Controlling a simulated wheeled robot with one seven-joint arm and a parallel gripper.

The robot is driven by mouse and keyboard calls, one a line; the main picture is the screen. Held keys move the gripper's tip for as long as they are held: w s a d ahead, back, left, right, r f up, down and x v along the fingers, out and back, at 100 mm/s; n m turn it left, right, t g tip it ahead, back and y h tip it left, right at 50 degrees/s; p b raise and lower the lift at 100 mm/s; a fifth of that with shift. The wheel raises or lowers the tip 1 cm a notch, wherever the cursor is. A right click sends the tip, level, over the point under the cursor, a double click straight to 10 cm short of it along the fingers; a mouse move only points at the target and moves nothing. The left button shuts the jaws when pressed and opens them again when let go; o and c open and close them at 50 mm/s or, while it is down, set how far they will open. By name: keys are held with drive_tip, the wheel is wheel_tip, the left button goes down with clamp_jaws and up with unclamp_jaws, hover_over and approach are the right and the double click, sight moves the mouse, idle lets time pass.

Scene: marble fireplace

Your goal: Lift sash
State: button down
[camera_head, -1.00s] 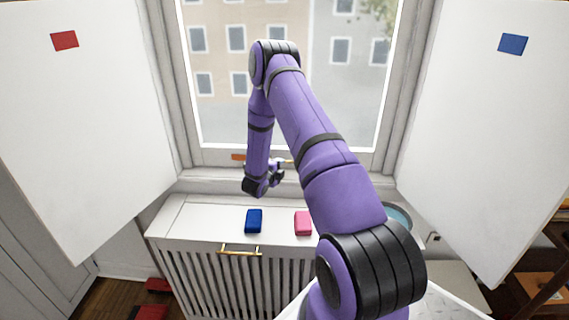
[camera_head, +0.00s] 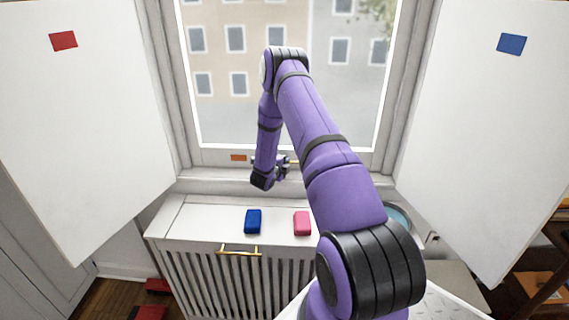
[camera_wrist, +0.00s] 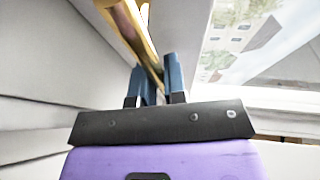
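The window sash (camera_head: 215,155) is a white frame around a pane. Its bottom rail appears down at the sill. A small brass handle (camera_head: 294,161) shows on that rail, partly hidden by my arm. My gripper (camera_head: 284,168) is in front of the rail at the handle. In the wrist view, the brass handle (camera_wrist: 150,52) runs down towards the gap between the two blue fingers of my gripper (camera_wrist: 160,75). The fingers are close together around its lower end. Whether they press on it cannot be told.
A blue block (camera_head: 253,222) and a pink block (camera_head: 302,223) lie on the white radiator cover (camera_head: 190,222), which has a brass handle (camera_head: 238,251). White panels (camera_head: 85,130) and (camera_head: 490,130) flank the window. A teal bowl (camera_head: 400,217) is partly hidden by my arm.

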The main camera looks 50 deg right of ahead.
wheel_tip(320, 180, up, 38)
idle(0.4)
drive_tip(key=shift+r, duration=0.1)
drive_tip(key=c, duration=1.2)
unclamp_jaws()
drive_tip(key=shift+a, duration=0.15)
drive_tip(key=v, duration=1)
drive_tip(key=shift+a, duration=0.3)
drive_tip(key=shift+r, duration=0.1)
